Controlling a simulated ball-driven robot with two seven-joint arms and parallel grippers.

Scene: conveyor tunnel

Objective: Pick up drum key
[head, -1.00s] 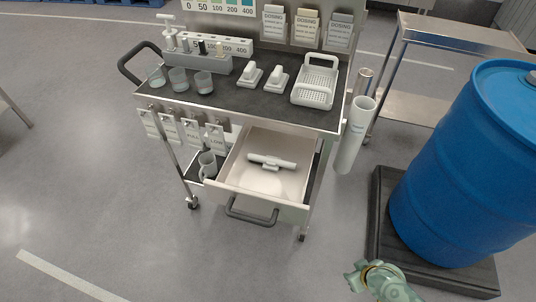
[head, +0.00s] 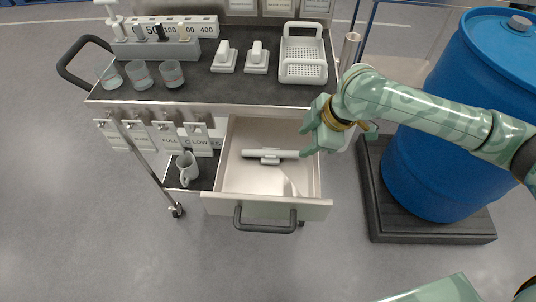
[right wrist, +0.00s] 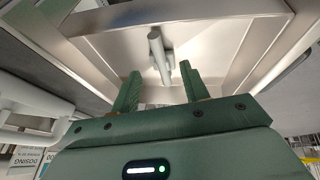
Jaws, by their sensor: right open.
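The drum key (head: 270,155), a pale T-shaped tool, lies in the open drawer (head: 232,180) of the cart. It also shows in the right wrist view (right wrist: 157,52), just beyond the fingertips. My right gripper (head: 306,142) is at the right side of the drawer, close to the right end of the key. In the right wrist view my right gripper (right wrist: 160,72) has its two fingers apart with nothing between them, pointing toward the key. Part of a green arm link of mine shows at the bottom right of the head view; my left gripper is not seen.
A blue drum (head: 440,130) on a dark pallet (head: 420,225) stands at the right. A jug (head: 187,168) sits on the lower shelf. The floor in front is clear.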

